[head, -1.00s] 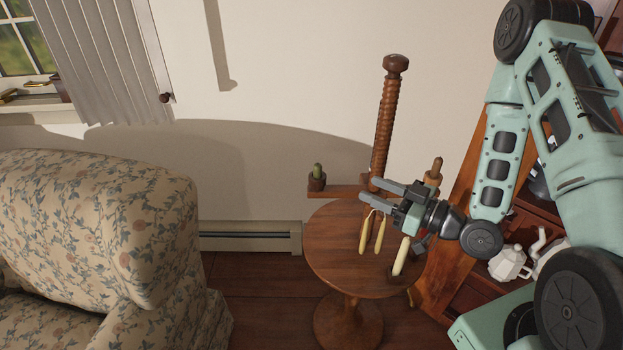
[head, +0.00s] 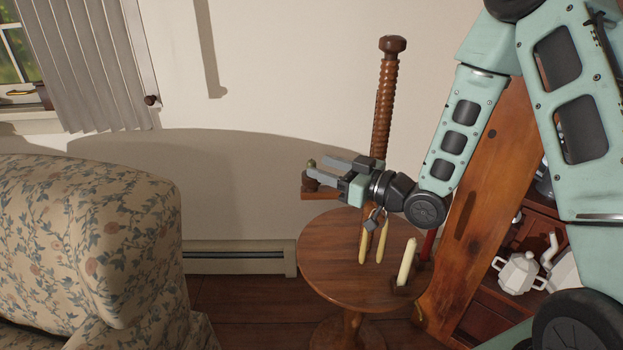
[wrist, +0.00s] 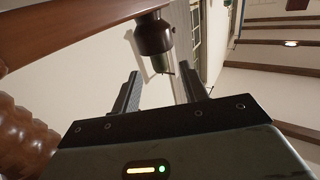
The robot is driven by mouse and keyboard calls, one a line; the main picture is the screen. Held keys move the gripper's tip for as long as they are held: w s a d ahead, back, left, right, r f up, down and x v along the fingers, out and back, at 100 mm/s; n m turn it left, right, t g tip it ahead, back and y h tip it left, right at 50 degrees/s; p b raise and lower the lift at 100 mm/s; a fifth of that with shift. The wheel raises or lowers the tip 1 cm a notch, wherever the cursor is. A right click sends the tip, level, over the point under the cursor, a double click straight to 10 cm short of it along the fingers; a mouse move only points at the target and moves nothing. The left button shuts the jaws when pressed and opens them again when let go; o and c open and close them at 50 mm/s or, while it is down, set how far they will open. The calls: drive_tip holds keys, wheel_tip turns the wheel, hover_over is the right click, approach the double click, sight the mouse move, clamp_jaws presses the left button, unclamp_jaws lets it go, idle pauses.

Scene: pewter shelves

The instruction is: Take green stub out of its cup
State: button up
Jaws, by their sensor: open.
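The green stub (wrist: 160,63) sticks out of a dark brown cup (wrist: 153,36) in the wrist view, which shows it upside down. In the head view the stub's tip (head: 311,163) and the cup (head: 309,185) are at the left end of a wooden arm, partly hidden by my fingers. My gripper (head: 316,166) is open and empty, pointing left at the stub. In the wrist view the stub appears in the gap between my two fingertips (wrist: 159,70). I cannot tell whether it is between them in depth; no contact shows.
The wooden arm (wrist: 80,38) joins a ribbed wooden post (head: 384,115) right behind my gripper. A floral armchair (head: 90,240) is at left, a shelf with white pots (head: 519,272) at right.

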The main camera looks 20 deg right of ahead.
drive_tip(key=shift+f+x, duration=0.1)
drive_tip(key=shift+x, duration=1.4)
drive_tip(key=shift+f+x, duration=0.15)
drive_tip(key=shift+x, duration=1.35)
drive_tip(key=shift+s, duration=0.1)
clamp_jaws()
